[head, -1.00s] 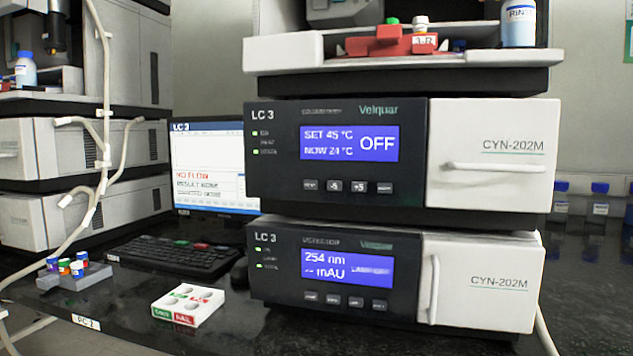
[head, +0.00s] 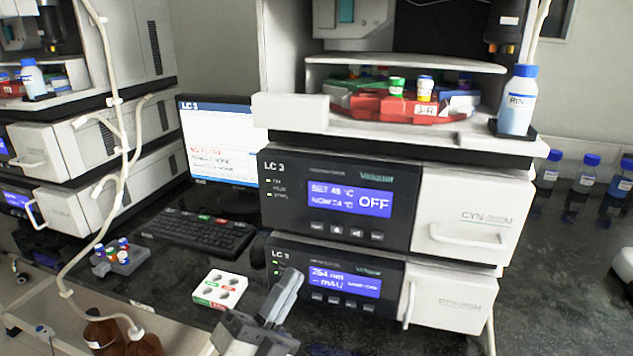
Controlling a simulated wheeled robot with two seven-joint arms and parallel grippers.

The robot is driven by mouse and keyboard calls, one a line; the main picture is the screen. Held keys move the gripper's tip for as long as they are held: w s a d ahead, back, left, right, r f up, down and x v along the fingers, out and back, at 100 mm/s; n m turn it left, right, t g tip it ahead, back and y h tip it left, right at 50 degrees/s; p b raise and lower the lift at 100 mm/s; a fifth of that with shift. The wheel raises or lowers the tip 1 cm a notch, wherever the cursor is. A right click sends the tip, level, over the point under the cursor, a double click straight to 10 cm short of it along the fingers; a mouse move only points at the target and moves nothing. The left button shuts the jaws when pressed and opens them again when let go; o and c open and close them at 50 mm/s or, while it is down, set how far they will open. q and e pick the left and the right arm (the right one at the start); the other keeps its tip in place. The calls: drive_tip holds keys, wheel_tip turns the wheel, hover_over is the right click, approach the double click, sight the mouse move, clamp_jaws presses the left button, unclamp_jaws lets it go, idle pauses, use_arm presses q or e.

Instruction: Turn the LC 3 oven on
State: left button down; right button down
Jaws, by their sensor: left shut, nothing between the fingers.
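The LC 3 oven (head: 395,165) is the upper dark-fronted module with a white door at right. Its blue display (head: 350,200) reads SET 45 °C, NOW 24 °C and OFF. A row of small buttons (head: 346,231) sits below the display. My left gripper (head: 288,288) is at the bottom centre, shut and empty, in front of the lower LC 3 module's left side. It is below the oven and apart from its buttons. My right gripper is not in view.
The lower LC 3 module (head: 388,262) shows 254 nm. Above the oven is a tray with a red rack (head: 385,107) and a RIN-labelled bottle (head: 517,100). A keyboard (head: 195,233), monitor (head: 220,135) and white vial block (head: 219,289) are at left. A white tube hangs at left.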

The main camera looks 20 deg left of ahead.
sight(317, 226)
use_arm(q)
drive_tip(key=shift+a+r+m+h, duration=0.1)
drive_tip(key=shift+r+m+h, duration=0.2)
drive_tip(key=shift+r+m, duration=0.1)
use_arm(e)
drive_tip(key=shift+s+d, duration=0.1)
use_arm(q)
drive_tip(key=w+b, duration=0.3)
drive_tip(key=w, duration=0.5)
drive_tip(key=shift+w+b, duration=0.35)
drive_tip(key=shift+w, duration=0.05)
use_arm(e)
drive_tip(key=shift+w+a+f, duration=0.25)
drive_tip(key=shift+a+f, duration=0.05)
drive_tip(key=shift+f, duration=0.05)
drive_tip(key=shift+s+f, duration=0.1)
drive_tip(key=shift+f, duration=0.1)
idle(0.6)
use_arm(q)
drive_tip(key=shift+w, duration=0.1)
idle(0.5)
drive_tip(key=shift+w, duration=0.35)
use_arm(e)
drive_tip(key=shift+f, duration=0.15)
